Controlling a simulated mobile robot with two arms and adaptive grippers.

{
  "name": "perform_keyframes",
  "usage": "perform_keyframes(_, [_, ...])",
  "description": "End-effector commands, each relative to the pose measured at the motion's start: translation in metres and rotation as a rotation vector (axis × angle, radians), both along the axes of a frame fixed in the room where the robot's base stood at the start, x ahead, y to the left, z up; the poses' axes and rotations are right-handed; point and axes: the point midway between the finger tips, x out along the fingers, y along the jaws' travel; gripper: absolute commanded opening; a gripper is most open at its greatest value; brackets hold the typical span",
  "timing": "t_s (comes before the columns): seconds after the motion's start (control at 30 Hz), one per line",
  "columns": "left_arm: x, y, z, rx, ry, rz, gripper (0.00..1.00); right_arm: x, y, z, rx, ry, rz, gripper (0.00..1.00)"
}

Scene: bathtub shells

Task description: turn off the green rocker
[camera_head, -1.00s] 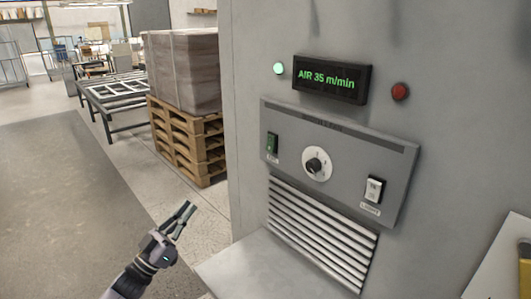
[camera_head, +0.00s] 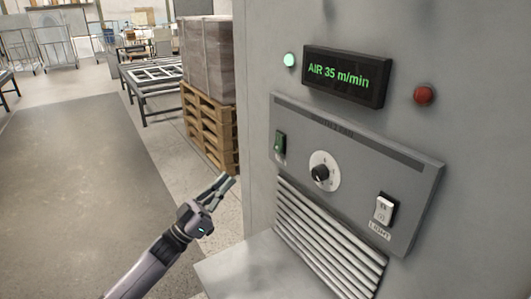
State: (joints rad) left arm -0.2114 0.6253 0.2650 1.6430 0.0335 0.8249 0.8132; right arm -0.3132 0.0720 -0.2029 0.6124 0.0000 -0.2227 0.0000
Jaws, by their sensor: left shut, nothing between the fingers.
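The green rocker (camera_head: 280,143) is at the left end of the grey control panel (camera_head: 352,198) on the cabinet front. Which side of it is pressed in is too small to tell. The round green lamp (camera_head: 289,60) above it is lit. The display (camera_head: 345,75) reads "AIR 35 m/min" in green. My left gripper (camera_head: 226,184) is shut and empty. It is below and to the left of the green rocker in the picture, apart from the panel. My right gripper is not in view.
A black knob on a white dial (camera_head: 321,173) and a white rocker (camera_head: 384,209) labelled LIGHT share the panel. A dark red lamp (camera_head: 424,95) is off. A slatted vent (camera_head: 328,238) lies below. A grey ledge (camera_head: 250,272) juts out at the bottom. Stacked pallets (camera_head: 209,130) stand behind.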

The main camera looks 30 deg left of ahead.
Motion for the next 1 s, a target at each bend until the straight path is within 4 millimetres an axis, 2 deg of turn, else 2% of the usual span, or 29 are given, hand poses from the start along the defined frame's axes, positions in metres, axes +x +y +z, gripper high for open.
perform_keyframes(0.17, [0.019, -0.008, 0.021, -0.001, -0.005, -0.001, 0.00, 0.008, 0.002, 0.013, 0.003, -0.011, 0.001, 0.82])
perform_keyframes(0.33, [0.047, -0.019, 0.045, -0.003, -0.004, -0.001, 0.00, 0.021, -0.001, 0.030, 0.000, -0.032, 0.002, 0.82])
perform_keyframes(0.5, [0.072, -0.030, 0.066, -0.002, -0.003, -0.001, 0.00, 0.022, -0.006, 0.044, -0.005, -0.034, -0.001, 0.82])
perform_keyframes(0.73, [0.100, -0.041, 0.056, -0.001, 0.000, 0.002, 0.00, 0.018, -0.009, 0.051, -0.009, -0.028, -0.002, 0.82])
perform_keyframes(1.0, [0.108, -0.045, 0.053, 0.000, 0.000, 0.000, 0.00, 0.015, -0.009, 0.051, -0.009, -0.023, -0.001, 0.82])
